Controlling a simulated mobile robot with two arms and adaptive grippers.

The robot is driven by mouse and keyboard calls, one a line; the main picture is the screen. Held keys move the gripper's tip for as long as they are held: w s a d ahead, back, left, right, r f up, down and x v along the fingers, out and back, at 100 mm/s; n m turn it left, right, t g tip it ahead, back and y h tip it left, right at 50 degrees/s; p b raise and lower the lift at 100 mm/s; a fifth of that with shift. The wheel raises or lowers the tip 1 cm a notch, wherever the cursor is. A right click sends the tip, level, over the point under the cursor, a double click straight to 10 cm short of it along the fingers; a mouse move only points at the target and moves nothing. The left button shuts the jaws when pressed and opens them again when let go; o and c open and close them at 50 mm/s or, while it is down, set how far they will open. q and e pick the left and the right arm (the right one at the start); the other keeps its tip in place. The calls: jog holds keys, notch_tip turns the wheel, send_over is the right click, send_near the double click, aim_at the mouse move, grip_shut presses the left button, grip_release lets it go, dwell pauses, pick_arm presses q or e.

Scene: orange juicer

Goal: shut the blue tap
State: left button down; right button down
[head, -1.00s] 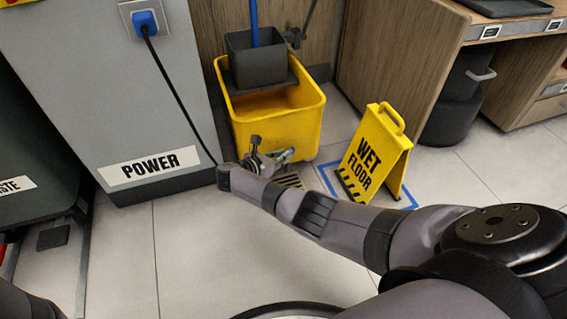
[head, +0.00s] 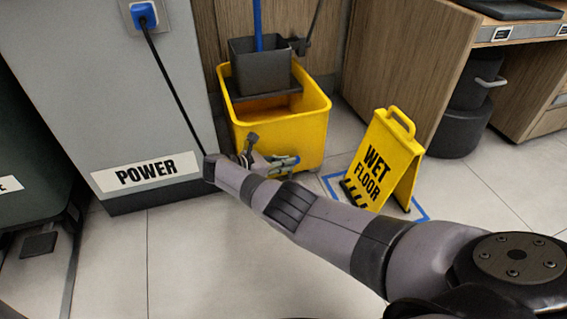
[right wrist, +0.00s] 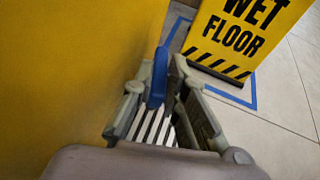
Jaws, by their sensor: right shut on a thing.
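The blue tap (right wrist: 156,84) shows in the right wrist view as a blue lever low beside the yellow bucket wall. My right gripper (right wrist: 166,76) has its fingers closed on it, one finger on each side. In the head view my right gripper (head: 283,162) is at the foot of the yellow mop bucket (head: 285,138), on its front side. The tap is mostly hidden there by the gripper and wrist. The tap's base is not clearly seen. My left gripper is not in view.
A yellow wet floor sign (head: 385,162) stands right of the gripper inside blue floor tape. A grey cabinet marked POWER (head: 105,100), with a black cable, is on the left. A slatted floor drain (right wrist: 155,128) lies below the gripper. Tiled floor in front is clear.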

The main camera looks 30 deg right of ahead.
jog(key=c, duration=1.6)
grip_release()
jog(key=shift+d, duration=0.1)
jog(key=v, duration=0.8)
jog(key=shift+o, duration=0.4)
